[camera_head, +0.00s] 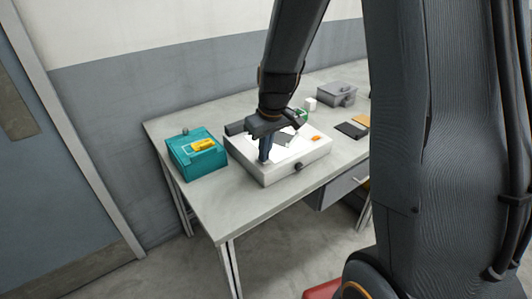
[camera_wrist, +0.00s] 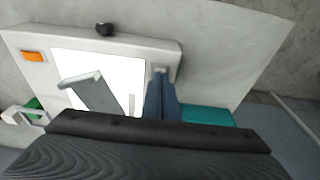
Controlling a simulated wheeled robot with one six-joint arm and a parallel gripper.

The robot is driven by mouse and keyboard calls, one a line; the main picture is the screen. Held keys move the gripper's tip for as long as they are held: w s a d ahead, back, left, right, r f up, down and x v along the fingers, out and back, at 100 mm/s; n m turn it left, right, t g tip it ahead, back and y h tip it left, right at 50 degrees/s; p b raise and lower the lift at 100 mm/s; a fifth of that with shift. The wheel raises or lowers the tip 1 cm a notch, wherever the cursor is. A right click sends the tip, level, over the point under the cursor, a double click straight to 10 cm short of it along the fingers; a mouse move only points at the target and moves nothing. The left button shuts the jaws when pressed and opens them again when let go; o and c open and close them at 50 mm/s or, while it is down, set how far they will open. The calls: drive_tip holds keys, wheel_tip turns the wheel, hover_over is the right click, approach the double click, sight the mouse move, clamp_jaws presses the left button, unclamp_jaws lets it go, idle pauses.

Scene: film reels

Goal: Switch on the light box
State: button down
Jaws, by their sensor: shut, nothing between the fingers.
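The light box (camera_head: 262,176) is a pale flat box on the table with a bright white panel on top; it also shows in the wrist view (camera_wrist: 145,44). A black knob (camera_head: 299,166) is on its front side, also in the wrist view (camera_wrist: 105,29). A small orange piece (camera_head: 315,138) lies at the panel's right, also in the wrist view (camera_wrist: 33,56). My gripper (camera_head: 264,157) is shut and empty, pointing down at the box's left front corner. In the wrist view my fingertips (camera_wrist: 160,76) are by a small pale spot there; contact is unclear.
A teal box (camera_head: 198,163) with a yellow item (camera_head: 203,145) stands left of the light box. A grey object (camera_wrist: 92,90) lies over the panel. A grey case (camera_head: 337,95) and dark flat piece (camera_head: 352,130) are farther right. The front table strip is clear.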

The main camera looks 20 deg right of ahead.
drive_tip(key=shift+w+a, duration=0.1)
drive_tip(key=shift+w, duration=0.2)
drive_tip(key=shift+r, duration=0.1)
drive_tip(key=shift+s+r+p, duration=0.1)
drive_tip(key=shift+r+p, duration=0.45)
drive_tip(key=r+p, duration=0.2)
drive_tip(key=r, duration=0.1)
drive_tip(key=shift+s+r+p, duration=0.2)
drive_tip(key=shift+s+p, duration=0.15)
drive_tip(key=s+d+r+b, duration=0.2)
drive_tip(key=s+r+b, duration=0.1)
drive_tip(key=s+r, duration=0.2)
wheel_tip(320, 180, up, 2)
drive_tip(key=shift+s+r, duration=0.2)
drive_tip(key=shift+r, duration=0.05)
drive_tip(key=s+a+f+m, duration=0.2)
drive_tip(key=s+f+m, duration=0.1)
drive_tip(key=s+f, duration=0.5)
drive_tip(key=s, duration=0.3)
drive_tip(key=shift+s+a+m+g+h, duration=0.15)
drive_tip(key=shift+m+g+h, duration=0.15)
drive_tip(key=shift+f, duration=0.1)
